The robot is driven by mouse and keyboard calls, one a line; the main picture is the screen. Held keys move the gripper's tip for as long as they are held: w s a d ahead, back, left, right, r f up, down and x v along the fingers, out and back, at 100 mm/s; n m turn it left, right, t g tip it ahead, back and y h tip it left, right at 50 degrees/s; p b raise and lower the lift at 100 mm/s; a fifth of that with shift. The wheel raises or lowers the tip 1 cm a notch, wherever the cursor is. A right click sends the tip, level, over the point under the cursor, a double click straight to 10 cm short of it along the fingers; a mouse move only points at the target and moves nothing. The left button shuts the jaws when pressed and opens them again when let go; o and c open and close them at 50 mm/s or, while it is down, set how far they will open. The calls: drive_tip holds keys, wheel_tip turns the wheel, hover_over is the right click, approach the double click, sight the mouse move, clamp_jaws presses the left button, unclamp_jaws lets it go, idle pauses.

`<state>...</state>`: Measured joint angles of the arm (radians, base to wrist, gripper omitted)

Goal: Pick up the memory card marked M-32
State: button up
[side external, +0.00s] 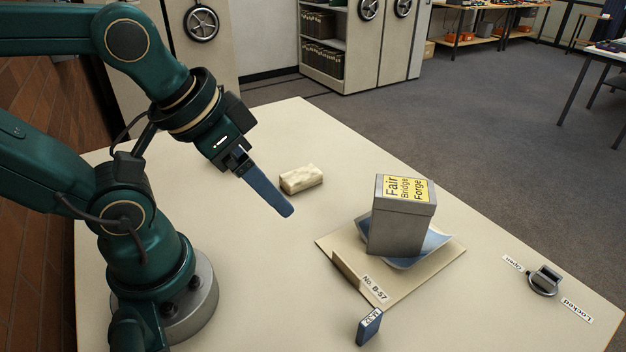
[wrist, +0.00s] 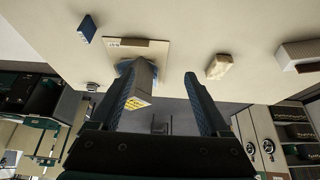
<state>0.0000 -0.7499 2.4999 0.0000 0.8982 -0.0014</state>
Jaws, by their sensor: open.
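The memory card (side external: 369,327) is a small blue block standing upright near the front of the table, with a white label on top that reads M-32. It also shows at the upper left of the wrist view (wrist: 87,28). My gripper (side external: 282,208) is open and empty above the table, up and to the left of the card in the side view, well apart from it. Its two blue fingers (wrist: 158,80) are spread in the wrist view, and the card lies outside them, beyond the left finger. Nothing hides the card.
A beige board (side external: 412,292) marked No. B-57 bears a blue cradle (side external: 432,243) with a grey box (side external: 397,232) labelled Fair Bridge Forge. A pale block (side external: 301,179) lies behind. A dark latch (side external: 545,281) sits between Open and Locked labels.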

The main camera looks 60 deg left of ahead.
drive_tip(key=w+a+r+m+t+y, duration=0.1)
drive_tip(key=w+r+m+t, duration=0.15)
drive_tip(key=w, duration=0.35)
drive_tip(key=w+a+r+m+t, duration=0.1)
drive_tip(key=w+a+r+t, duration=0.1)
drive_tip(key=w+r+t, duration=0.3)
drive_tip(key=w+d+f+m+h, duration=0.2)
drive_tip(key=w+d+m+h, duration=0.25)
drive_tip(key=w+m, duration=0.25)
drive_tip(key=m+g+h, duration=0.7)
drive_tip(key=h, duration=0.1)
hover_over(368, 316)
drive_tip(key=w+a, duration=0.5)
drive_tip(key=w, duration=0.1)
wheel_tip(368, 316, down, 11)
drive_tip(key=s+f+g, duration=0.1)
drive_tip(key=s+f, duration=0.1)
drive_tip(key=s+f+g+h, duration=0.1)
drive_tip(key=s+f+g, duration=0.1)
drive_tip(key=s+d+f+g+h, duration=0.1)
drive_tip(key=s, duration=0.1)
drive_tip(key=shift+f+g, duration=0.25)
drive_tip(key=shift+f, duration=0.15)
drive_tip(key=shift+s+f+n, duration=0.25)
drive_tip(key=shift+f+n, duration=0.2)
drive_tip(key=shift+x, duration=2.45)
drive_tip(key=shift+w, duration=0.1)
